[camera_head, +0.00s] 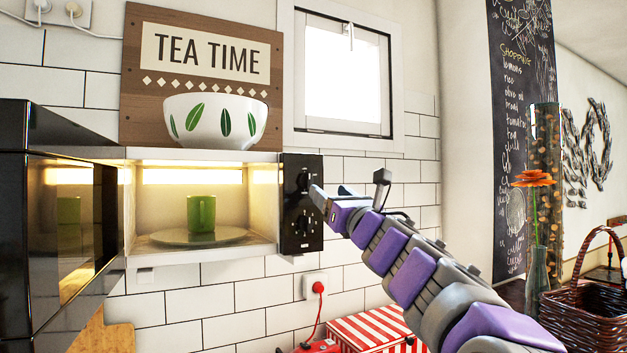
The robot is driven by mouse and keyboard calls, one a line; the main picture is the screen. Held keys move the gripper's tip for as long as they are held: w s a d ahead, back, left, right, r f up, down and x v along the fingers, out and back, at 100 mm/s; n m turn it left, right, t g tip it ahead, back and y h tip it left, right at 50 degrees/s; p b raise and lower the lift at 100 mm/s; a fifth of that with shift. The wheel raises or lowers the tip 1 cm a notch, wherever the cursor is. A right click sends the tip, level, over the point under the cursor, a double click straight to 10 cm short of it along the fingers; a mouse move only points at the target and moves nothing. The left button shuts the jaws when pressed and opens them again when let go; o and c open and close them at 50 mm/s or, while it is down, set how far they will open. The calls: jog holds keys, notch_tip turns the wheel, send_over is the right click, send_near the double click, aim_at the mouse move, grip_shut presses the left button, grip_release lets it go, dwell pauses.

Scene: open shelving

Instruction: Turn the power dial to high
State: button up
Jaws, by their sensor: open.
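A lit white microwave (195,157) stands against the tiled wall with its dark door (70,225) swung open to the left. Its black control panel (289,250) is on the right side and carries two dark dials, an upper dial (303,180) and a lower dial (303,223). The panel markings are too small to read, so I cannot tell which is the power dial or its setting. My gripper (331,194) is open, at the panel's right edge near the dials. I cannot tell whether it touches either one.
A green mug (201,213) stands on the glass plate (170,238) inside the microwave. A leaf-patterned bowl (215,121) and a TEA TIME sign (135,60) are on top. Below right is a red-striped box (375,330); a wicker basket (580,325) and flower vase (536,275) stand right.

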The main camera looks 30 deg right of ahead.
aim_at(311, 178)
jog(key=w+r+p, duration=0.1)
jog(key=w, duration=0.1)
jog(key=w+a+r, duration=0.1)
jog(key=w, duration=0.1)
jog(key=w+a+r+p, duration=0.1)
jog(key=w, duration=0.1)
jog(key=shift+w+a+r+p, duration=0.15)
jog(key=shift+w+a+p, duration=0.05)
jog(key=shift+w+p, duration=0.15)
jog(key=shift+w+d, duration=0.4)
jog(key=shift+d, duration=0.7)
jog(key=shift+s+a, duration=0.1)
jog(key=shift+a, duration=0.3)
jog(key=shift+c, duration=0.4)
jog(key=shift+a, duration=0.4)
jog(key=c, duration=0.3)
jog(key=shift+d, duration=0.35)
jog(key=c, duration=0.5)
jog(key=shift+a, duration=0.1)
jog(key=shift+c, duration=0.6)
